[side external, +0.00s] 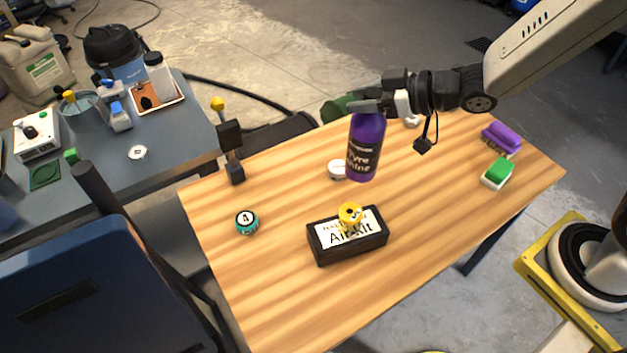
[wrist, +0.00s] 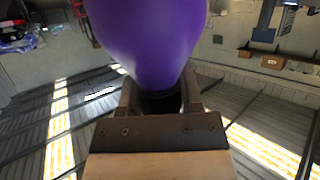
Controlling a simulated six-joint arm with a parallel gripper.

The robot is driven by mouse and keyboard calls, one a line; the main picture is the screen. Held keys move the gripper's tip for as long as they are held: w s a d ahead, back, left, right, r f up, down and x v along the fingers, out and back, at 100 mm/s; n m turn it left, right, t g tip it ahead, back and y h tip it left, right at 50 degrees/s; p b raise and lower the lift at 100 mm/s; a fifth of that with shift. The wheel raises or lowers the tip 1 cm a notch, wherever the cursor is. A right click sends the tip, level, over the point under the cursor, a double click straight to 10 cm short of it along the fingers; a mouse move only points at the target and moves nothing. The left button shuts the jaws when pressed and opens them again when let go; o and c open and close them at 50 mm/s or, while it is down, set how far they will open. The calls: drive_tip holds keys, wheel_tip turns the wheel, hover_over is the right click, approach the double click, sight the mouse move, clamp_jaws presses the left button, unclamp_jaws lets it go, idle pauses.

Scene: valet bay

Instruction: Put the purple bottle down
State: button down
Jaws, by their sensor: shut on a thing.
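The purple bottle (side external: 365,150) has a dark label with light lettering and hangs upright above the wooden table (side external: 280,185) in the side view. My gripper (side external: 368,107) is shut on its top end, coming in from the right. In the wrist view the bottle (wrist: 150,40) fills the upper middle, and my gripper's fingers (wrist: 160,100) close around its dark neck. The bottle's base seems clear of the table, but the exact height is hard to tell.
A black box labelled Air-Kit (side external: 347,248) with a yellow item (side external: 350,213) stands in front of the bottle. A white round thing (side external: 337,170) is just left of it. A teal number-4 ball (side external: 246,222) lies left. Green (side external: 497,173) and purple (side external: 501,138) brushes lie right. Bare wood lies between.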

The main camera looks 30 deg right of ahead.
drive_tip(key=w+d+m+t+h, duration=0.1)
drive_tip(key=w+d+m+h, duration=0.15)
drive_tip(key=d, duration=0.55)
drive_tip(key=w+d+m+t+h, duration=0.2)
drive_tip(key=d+m+h, duration=0.2)
drive_tip(key=d, duration=0.4)
wheel_tip(320, 180, down, 10)
drive_tip(key=shift+w+f+n, duration=0.1)
drive_tip(key=shift+n, duration=0.15)
drive_tip(key=shift+f, duration=2.1)
drive_tip(key=shift+f, duration=1.75)
drive_tip(key=shift+f+g, duration=0.15)
drive_tip(key=shift+g, duration=0.15)
